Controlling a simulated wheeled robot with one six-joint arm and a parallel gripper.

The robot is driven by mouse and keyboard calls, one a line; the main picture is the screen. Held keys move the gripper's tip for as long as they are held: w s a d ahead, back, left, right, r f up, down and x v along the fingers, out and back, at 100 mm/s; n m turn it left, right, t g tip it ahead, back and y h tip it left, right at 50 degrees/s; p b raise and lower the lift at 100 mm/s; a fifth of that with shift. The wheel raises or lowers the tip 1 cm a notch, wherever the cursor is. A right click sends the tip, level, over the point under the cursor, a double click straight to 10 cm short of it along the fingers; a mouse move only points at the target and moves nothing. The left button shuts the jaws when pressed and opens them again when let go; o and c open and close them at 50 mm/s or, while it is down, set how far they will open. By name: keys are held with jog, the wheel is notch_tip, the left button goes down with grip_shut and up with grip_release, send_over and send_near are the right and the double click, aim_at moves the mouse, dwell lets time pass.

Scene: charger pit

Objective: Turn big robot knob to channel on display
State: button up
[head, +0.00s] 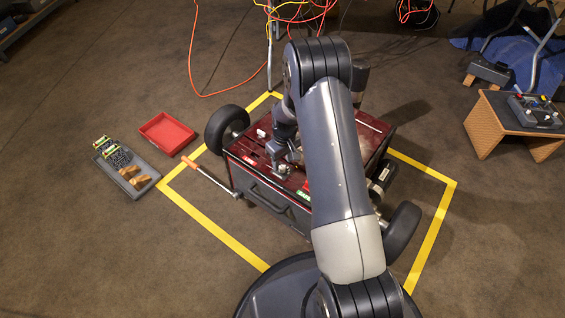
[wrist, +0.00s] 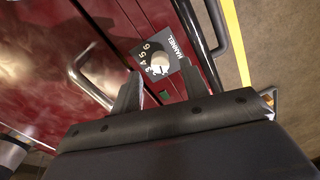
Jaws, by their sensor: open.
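The big robot (head: 247,150) is a dark red box on black wheels inside the yellow floor outline. Its knob (wrist: 160,63) shows in the wrist view, pale, on a grey plate marked CHANNEL with several numbers around it. I cannot tell which number it points at. In the head view my gripper (head: 281,167) is over the robot's top.
A metal handle (wrist: 78,75) and a dark bar (wrist: 190,25) rise near the gripper. A red tray (head: 167,133) and a grey tray (head: 148,183) with parts lie left. A wooden stand (head: 490,120) with a controller is right. Cables (head: 240,85) hang behind.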

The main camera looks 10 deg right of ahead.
aim_at(284, 167)
notch_tip(284, 167, up, 8)
jog(key=p, duration=0.2)
jog(key=shift+d+r, duration=0.15)
jog(key=shift+r, duration=0.05)
jog(key=shift+f, duration=0.15)
jog(key=f+b, duration=0.1)
jog(key=f, duration=0.2)
jog(key=f+b, duration=0.1)
jog(key=f, duration=0.3)
jog(key=f+b, duration=0.1)
jog(key=f, duration=0.2)
jog(key=shift+a+f, duration=0.25)
jog(key=shift+r, duration=0.1)
